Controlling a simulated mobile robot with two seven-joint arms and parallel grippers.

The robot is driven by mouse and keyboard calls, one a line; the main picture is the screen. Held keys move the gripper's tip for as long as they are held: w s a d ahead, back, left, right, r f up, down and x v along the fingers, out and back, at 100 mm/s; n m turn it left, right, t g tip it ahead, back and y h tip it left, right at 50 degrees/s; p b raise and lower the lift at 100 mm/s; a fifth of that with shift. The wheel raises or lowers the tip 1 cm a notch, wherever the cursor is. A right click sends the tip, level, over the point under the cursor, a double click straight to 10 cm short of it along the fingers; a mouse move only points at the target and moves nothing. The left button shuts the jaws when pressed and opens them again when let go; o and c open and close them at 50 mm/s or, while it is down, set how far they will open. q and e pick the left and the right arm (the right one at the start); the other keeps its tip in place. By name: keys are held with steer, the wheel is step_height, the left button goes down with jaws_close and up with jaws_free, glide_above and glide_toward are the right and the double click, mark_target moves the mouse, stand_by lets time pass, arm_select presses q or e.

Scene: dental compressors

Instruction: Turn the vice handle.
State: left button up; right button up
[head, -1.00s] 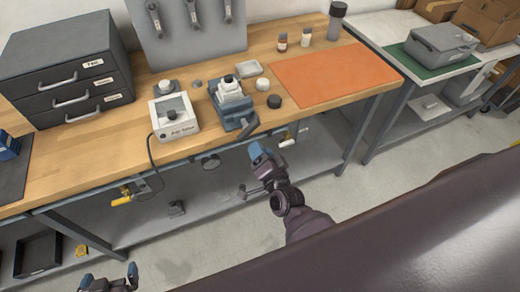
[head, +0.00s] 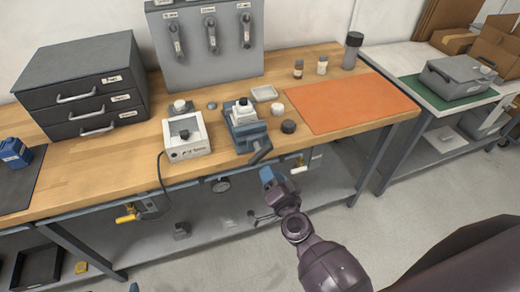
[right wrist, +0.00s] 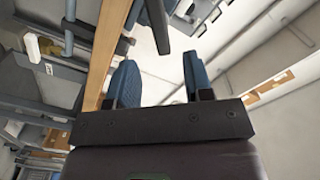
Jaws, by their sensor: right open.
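The blue-grey vice (head: 247,133) stands at the front edge of the wooden workbench, with a small light part on top. Its dark handle (head: 261,151) slants down over the bench's front edge. My right gripper (head: 268,175) is open and empty, just below the handle and apart from it. In the right wrist view, the two blue fingers (right wrist: 160,82) are spread, and a dark bar that looks like the handle (right wrist: 160,28) lies beyond them, between their lines. Only a fingertip of my left gripper (head: 133,287) shows at the bottom edge of the head view.
The workbench (head: 90,172) holds a white boxed device (head: 186,150) left of the vice, a black round piece (head: 288,127) right of it and an orange mat (head: 350,103). Yellow-handled valves and a gauge (head: 221,185) hang under the front edge.

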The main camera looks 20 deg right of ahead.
mark_target(263, 156)
steer(key=shift+w+a, duration=0.15)
steer(key=shift+w, duration=5.25)
steer(key=shift+c, duration=0.5)
steer(key=c, duration=0.7)
steer(key=shift+o, duration=0.2)
steer(key=shift+f+m, duration=0.1)
steer(key=shift+m, duration=1)
steer(key=o, duration=0.8)
steer(key=shift+c, duration=0.2)
steer(key=shift+s, duration=0.15)
steer(key=s, duration=1)
steer(key=shift+s+d, duration=0.2)
steer(key=shift+s, duration=0.1)
